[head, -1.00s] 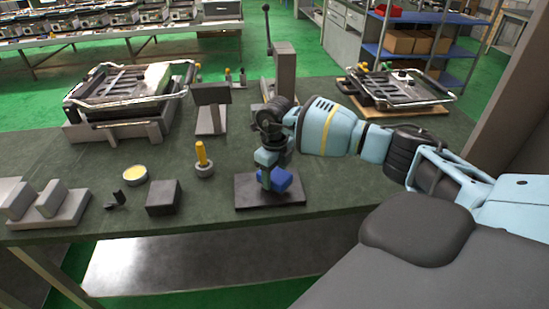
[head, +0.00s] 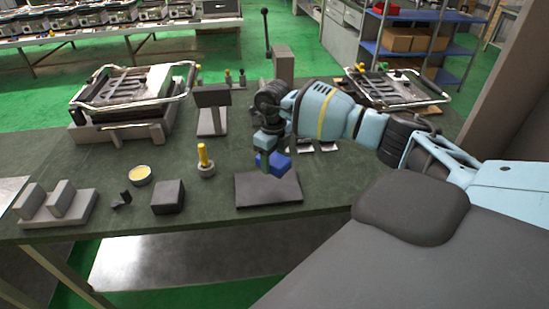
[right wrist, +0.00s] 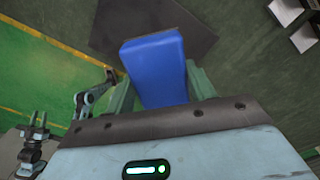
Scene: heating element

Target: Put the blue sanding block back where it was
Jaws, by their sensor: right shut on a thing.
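The blue sanding block (head: 276,163) is held by my right gripper (head: 268,159), which is shut on it. In the head view the block shows over the back edge of a dark flat pad (head: 268,190), and looks raised off it. In the right wrist view the block (right wrist: 155,70) sits between the two greenish fingers, with the pad (right wrist: 105,28) beyond it and no contact visible. The block's underside is hidden. My left gripper does not show in the head view.
Left of the pad stand a dark cube (head: 168,197), a yellow-topped peg (head: 204,160) and a round yellow tin (head: 140,176). Several small metal pieces (head: 305,147) lie behind my right gripper. A frame assembly (head: 130,98) stands back left. The bench's front edge is close.

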